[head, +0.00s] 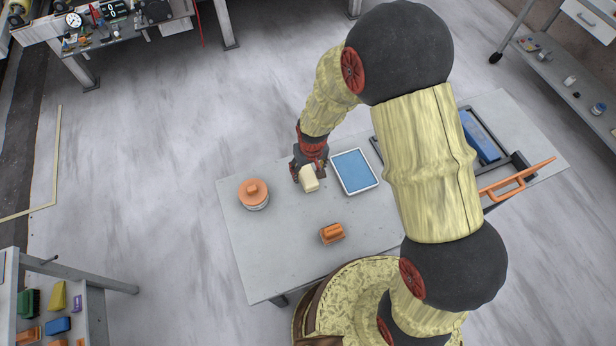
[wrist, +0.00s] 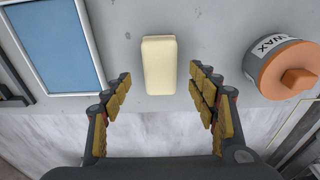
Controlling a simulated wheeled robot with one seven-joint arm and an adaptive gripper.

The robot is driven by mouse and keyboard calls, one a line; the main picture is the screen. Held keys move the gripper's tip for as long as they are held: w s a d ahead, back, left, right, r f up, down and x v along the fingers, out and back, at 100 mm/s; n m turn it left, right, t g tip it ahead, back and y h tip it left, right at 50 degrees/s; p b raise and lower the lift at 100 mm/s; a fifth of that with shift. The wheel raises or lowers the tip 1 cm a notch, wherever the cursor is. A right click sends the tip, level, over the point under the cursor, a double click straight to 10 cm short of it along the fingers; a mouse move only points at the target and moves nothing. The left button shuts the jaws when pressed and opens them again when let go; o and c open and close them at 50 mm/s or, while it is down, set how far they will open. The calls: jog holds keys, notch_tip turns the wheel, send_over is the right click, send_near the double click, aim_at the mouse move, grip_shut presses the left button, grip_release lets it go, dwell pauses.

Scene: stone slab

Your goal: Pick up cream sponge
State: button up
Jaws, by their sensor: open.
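The cream sponge (wrist: 159,65) is a pale rounded block lying on the grey slab table. In the head view the sponge (head: 309,180) lies between the orange-lidded tin and the blue tray, right at my gripper. My gripper (wrist: 160,97) is open, with one padded finger on each side of the sponge's line in the wrist view. The sponge sits ahead of and between the fingertips, with gaps to both, and nothing is held. In the head view my gripper (head: 308,165) partly covers the sponge's far end.
A wax tin with an orange lid (head: 254,192) stands left of the sponge. A white-rimmed tray with a blue inside (head: 354,171) is close on its right. An orange block (head: 332,233) lies nearer the front. The slab's (head: 280,240) front left is clear.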

aim_at(308, 176)
jog(key=f, duration=0.4)
jog(key=shift+w+a+f, duration=0.1)
jog(key=shift+w+f, duration=0.15)
jog(key=shift+f, duration=0.15)
jog(key=c, duration=1)
